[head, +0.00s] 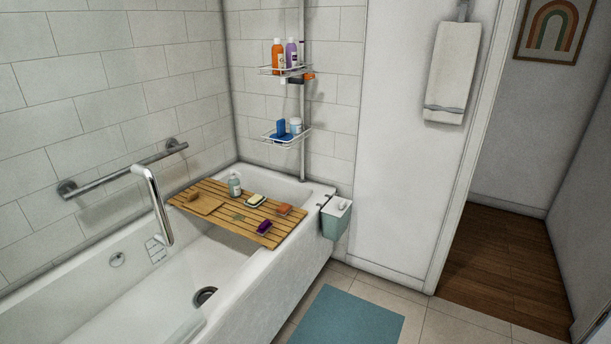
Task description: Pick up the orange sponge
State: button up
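A small orange block (284,209), which looks like the orange sponge, lies at the right end of the slatted wooden bath tray (222,222). The tray spans the white bathtub (262,291). A soap bar on a dish (256,201) lies to the block's left, and a purple brush-like item (264,227) lies nearer to me. Another small orange-brown item (192,195) sits on the tray's left part; it is too small to identify surely. My gripper is not in view.
A soap bottle (235,184) stands at the tray's back. A bin (335,219) hangs on the tub's end. Corner shelves (286,138) hold bottles. The floor by the blue mat (345,318) is clear.

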aim_at(284, 209)
jog(key=i+l, duration=0.1)
jog(key=i, duration=2.05)
jog(key=i+l+u, duration=0.2)
jog(key=i, duration=0.2)
jog(key=i+u, duration=0.25)
jog(key=i, duration=0.15)
jog(key=i+l+u, duration=0.2)
jog(key=i, duration=0.2)
